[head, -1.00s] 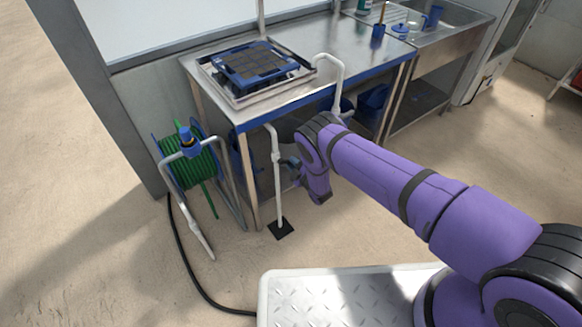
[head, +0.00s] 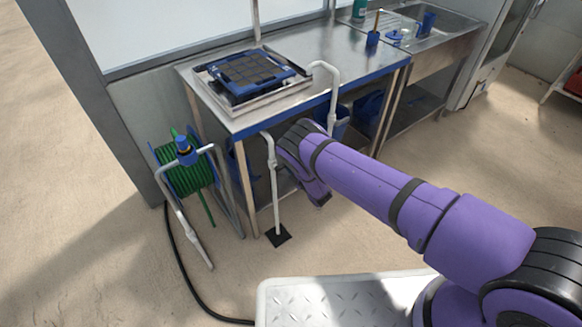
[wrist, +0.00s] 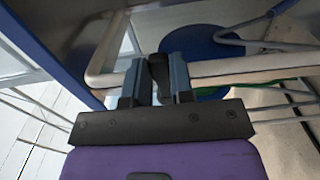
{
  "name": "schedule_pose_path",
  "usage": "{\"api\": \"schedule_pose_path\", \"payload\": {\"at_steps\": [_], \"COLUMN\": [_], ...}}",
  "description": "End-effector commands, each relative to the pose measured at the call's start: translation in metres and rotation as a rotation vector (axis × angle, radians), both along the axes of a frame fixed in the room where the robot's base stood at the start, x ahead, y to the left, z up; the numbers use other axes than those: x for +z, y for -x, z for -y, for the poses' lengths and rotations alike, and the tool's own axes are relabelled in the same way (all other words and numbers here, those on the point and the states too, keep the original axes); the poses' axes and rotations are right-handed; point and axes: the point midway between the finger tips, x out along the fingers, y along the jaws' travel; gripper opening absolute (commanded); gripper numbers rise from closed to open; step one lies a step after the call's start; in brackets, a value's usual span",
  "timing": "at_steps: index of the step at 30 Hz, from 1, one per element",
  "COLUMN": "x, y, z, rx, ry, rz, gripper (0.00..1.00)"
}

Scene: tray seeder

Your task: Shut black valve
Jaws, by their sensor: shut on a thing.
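The black valve (wrist: 158,70) shows in the wrist view as a short dark handle in front of a pale pipe (wrist: 225,70). My gripper (wrist: 157,82) is shut on it, with one finger on each side. In the head view this looks like the upright white pipe (head: 274,195) that rises from a black floor plate in front of the bench. There the valve and my fingertips are hidden behind my purple wrist, which is close beside the pipe. I cannot tell the valve's exact angle.
A steel bench (head: 345,65) stands behind the pipe, with a blue-framed seed tray (head: 250,75) on it. A green hose reel (head: 183,172) stands to the left, and its black hose (head: 195,285) runs along the floor. A second white pipe (head: 333,90) bends down at the bench's front edge.

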Motion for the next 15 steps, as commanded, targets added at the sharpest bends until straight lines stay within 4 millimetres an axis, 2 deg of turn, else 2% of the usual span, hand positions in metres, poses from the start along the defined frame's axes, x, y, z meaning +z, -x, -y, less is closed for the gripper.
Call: {"api": "schedule_pose_path", "payload": {"at_steps": [10, 11, 13, 14, 15], "x": [-0.0005, -0.0005, -0.0005, -0.0004, -0.0004], "y": [0.0009, 0.0009, 0.0008, 0.0007, 0.0007], "z": [-0.0006, -0.0006, -0.0007, -0.0006, -0.0005], "rx": [0.002, 0.002, 0.002, 0.001, 0.001], "ry": [0.003, 0.003, 0.003, 0.002, 0.002], "rz": [0.001, 0.001, 0.001, 0.0, 0.0], "gripper": [0.0, 0.27, 0.43, 0.48, 0.48]}}
